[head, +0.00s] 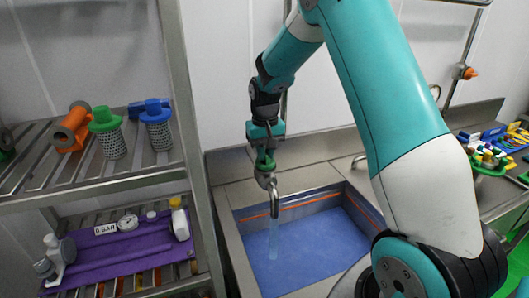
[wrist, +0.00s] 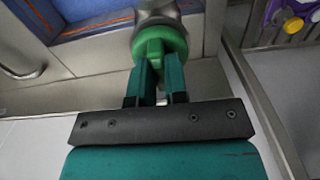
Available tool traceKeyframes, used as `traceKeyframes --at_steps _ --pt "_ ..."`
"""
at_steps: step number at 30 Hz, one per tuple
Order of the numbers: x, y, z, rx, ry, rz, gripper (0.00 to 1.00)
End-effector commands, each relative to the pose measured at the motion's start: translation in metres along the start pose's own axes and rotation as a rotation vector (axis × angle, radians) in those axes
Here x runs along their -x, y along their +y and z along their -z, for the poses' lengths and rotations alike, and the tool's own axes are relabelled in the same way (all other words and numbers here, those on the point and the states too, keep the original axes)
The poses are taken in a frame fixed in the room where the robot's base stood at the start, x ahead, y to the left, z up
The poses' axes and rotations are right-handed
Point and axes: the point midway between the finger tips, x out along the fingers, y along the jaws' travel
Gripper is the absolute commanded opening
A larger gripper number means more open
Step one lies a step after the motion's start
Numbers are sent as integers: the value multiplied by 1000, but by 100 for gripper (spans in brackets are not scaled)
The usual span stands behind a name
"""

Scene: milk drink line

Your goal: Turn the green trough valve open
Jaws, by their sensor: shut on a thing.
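The green trough valve (wrist: 160,42) shows in the wrist view at the top middle, as a round green knob on a grey metal body. My gripper (wrist: 158,82) has its two teal fingers shut on the valve's green part. In the head view my gripper (head: 265,150) is at the back rim of the trough, above a curved metal spout (head: 274,202). The fingers mostly hide the valve there. A pale stream (head: 273,240) shows below the spout, over the blue trough floor (head: 310,250).
A metal rack (head: 90,183) stands at the left, with strainers and an orange fitting on top. Its lower shelf holds a purple mat (head: 100,258) with bottles and a gauge. A counter with colourful parts (head: 490,158) is at the right.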

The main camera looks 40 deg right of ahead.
Motion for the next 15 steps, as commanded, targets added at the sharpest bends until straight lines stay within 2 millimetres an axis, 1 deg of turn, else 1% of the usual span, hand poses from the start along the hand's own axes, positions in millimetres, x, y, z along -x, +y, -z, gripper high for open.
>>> traceKeyframes --at_steps 1,15 --pt "2 0 2 10 8 1 0" --pt "3 0 2 35 9 1 0"
